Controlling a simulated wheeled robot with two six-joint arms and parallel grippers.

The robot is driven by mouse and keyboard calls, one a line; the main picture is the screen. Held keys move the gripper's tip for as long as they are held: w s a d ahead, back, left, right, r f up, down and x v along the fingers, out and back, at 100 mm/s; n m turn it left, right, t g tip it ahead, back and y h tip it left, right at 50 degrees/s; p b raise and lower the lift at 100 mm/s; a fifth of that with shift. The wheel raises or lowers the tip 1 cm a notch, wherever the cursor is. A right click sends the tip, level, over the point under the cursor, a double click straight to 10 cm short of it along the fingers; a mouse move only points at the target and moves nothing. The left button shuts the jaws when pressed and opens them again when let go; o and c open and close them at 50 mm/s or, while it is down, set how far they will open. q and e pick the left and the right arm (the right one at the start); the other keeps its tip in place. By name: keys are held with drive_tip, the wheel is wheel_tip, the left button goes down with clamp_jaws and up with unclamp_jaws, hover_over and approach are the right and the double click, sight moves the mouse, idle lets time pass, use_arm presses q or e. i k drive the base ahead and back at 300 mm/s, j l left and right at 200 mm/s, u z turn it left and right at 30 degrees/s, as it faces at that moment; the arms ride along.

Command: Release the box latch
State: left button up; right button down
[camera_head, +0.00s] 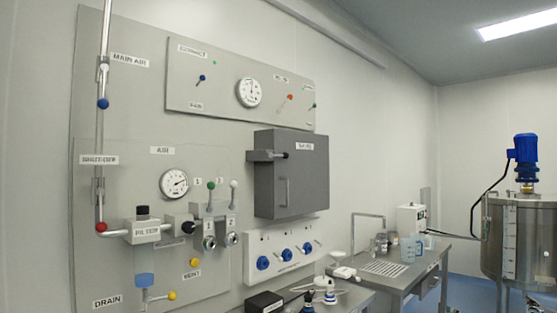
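A dark grey box (305,190) with a labelled front is mounted on the wall panel, right of centre in the head view. A latch-like bar (264,156) sticks out at its upper left and reaches across the front edge. The box door looks shut, and a slim vertical handle (287,192) is on its front. I cannot tell the latch's exact setting at this size. Neither of my grippers shows in this view.
Left of the box are a pressure gauge (174,183), pipes and valves with coloured knobs. A white panel (262,243) with blue round fittings sits below it. A bench (390,279) and a steel tank (510,235) stand to the right.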

sight(285, 155)
drive_tip(key=i+l+u, duration=0.15)
drive_tip(key=u, duration=0.25)
drive_tip(key=i+l+u, duration=0.15)
drive_tip(key=u, duration=0.2)
drive_tip(key=i+l+u, duration=0.1)
drive_tip(key=l+u, duration=0.55)
drive_tip(key=u, duration=0.15)
drive_tip(key=i+l+u, duration=0.1)
drive_tip(key=l, duration=0.75)
drive_tip(key=l+u, duration=0.1)
drive_tip(key=l, duration=0.8)
drive_tip(key=i, duration=0.1)
